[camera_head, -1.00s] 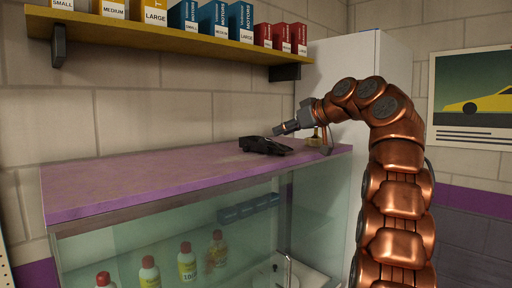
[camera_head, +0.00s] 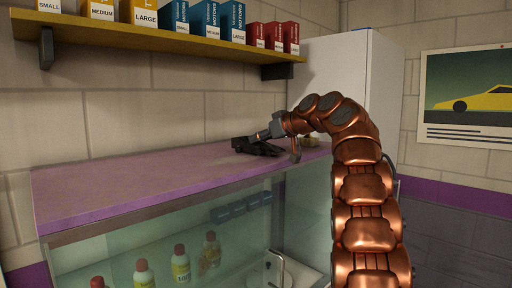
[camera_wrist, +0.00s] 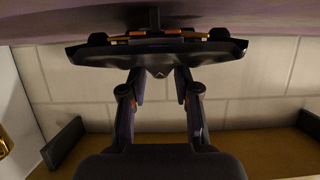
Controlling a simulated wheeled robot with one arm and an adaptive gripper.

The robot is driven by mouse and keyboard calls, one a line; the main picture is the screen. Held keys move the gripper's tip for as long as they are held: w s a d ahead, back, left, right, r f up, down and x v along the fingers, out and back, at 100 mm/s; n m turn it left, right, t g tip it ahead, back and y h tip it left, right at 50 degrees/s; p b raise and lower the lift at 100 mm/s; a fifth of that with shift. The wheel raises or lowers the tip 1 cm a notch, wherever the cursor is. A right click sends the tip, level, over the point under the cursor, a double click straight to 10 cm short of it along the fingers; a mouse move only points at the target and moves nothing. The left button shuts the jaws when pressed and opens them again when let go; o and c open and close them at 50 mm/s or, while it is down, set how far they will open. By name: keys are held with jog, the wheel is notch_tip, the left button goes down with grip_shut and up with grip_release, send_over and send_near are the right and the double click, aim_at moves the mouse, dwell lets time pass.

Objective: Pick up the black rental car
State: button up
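The black car (camera_head: 262,150) sits on the purple counter top (camera_head: 130,180), near its back right part. In the wrist view the car (camera_wrist: 157,46) appears upside down near the top edge, with orange trim along its side. My gripper (camera_head: 254,138) is at the car in the head view, its tip overlapping the car's upper side. In the wrist view my gripper's two fingers (camera_wrist: 160,75) are spread apart and reach to the car's edge. The car covers the ends of the fingertips, so contact cannot be told.
A small brass object (camera_head: 311,141) stands on the counter right of the car, partly behind my arm. A yellow shelf (camera_head: 150,42) with boxes hangs above. A white cabinet (camera_head: 345,70) stands at the right. The counter's left side is clear.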

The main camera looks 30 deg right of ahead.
grip_shut()
jog(key=shift+r, duration=0.2)
dwell(0.4)
